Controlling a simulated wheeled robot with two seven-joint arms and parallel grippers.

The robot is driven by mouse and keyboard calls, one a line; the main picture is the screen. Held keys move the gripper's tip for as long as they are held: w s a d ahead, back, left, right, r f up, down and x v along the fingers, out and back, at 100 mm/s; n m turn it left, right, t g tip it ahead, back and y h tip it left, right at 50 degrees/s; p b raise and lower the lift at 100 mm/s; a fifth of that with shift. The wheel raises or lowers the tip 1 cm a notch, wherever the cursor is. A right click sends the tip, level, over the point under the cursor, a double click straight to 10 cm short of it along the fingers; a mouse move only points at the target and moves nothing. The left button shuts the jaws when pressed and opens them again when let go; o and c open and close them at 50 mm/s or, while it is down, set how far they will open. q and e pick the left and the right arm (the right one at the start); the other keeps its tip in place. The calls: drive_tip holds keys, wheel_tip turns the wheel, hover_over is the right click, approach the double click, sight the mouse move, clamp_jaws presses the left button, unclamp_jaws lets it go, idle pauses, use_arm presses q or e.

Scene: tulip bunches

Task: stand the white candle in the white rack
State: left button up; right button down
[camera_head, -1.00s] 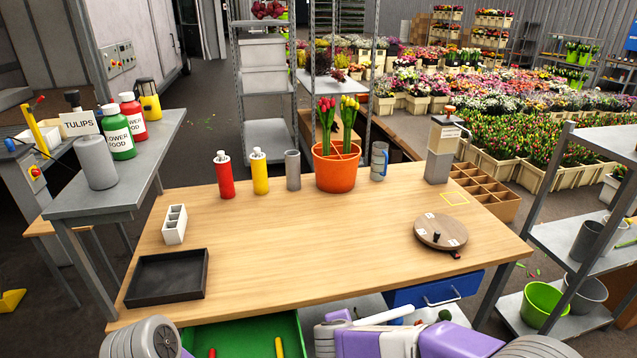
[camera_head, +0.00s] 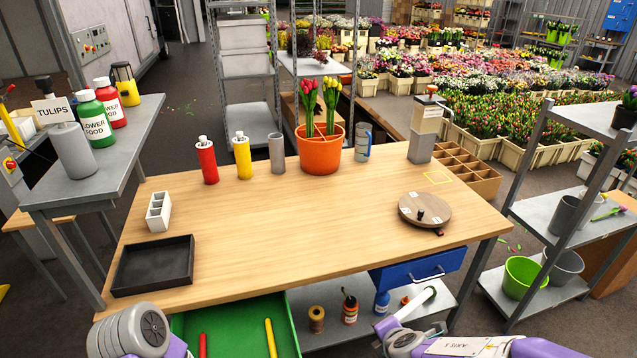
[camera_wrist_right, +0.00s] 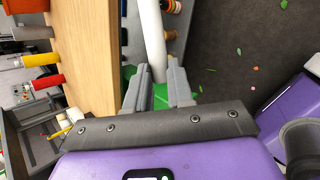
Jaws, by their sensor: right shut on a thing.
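The white candle (camera_head: 415,303) is held below and in front of the table's front edge, tilted up to the right. In the right wrist view the candle (camera_wrist_right: 153,38) stands between the two grey fingers. My right gripper (camera_wrist_right: 160,88) is shut on it near one end. The white rack (camera_head: 158,211) is a small block with several square openings in a row. It stands at the left of the wooden table, behind a black tray, well away from the candle. Part of my left arm shows at the bottom left, but its gripper is out of view.
The black tray (camera_head: 124,277) lies at the table's front left. An open green drawer (camera_head: 186,325) below holds a red stick (camera_head: 203,344) and a yellow one (camera_head: 271,338). A turntable (camera_head: 407,214) is at the right. The table's middle is clear.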

use_arm(q)
drive_tip(key=w+d+r+h, duration=0.1)
drive_tip(key=w+d+r, duration=0.3)
drive_tip(key=w+r, duration=0.4)
drive_tip(key=w+d+r+h, duration=0.2)
drive_tip(key=w+d+r, duration=0.3)
drive_tip(key=w, duration=0.4)
drive_tip(key=w+r+m+t+h, duration=0.1)
drive_tip(key=w+r+m, duration=0.3)
drive_tip(key=r, duration=0.7)
drive_tip(key=w+r+m, duration=0.2)
drive_tip(key=w+r, duration=0.3)
drive_tip(key=r, duration=0.7)
drive_tip(key=x, duration=1.1)
drive_tip(key=shift+w+d+f, duration=0.1)
drive_tip(key=shift+w+f, duration=0.1)
drive_tip(key=shift+f, duration=0.2)
use_arm(e)
drive_tip(key=w+a+n+g+y, duration=0.1)
drive_tip(key=a+n+y, duration=0.4)
drive_tip(key=a, duration=0.7)
drive_tip(key=n, duration=0.2)
drive_tip(key=shift+w+a+r+n+g, duration=0.4)
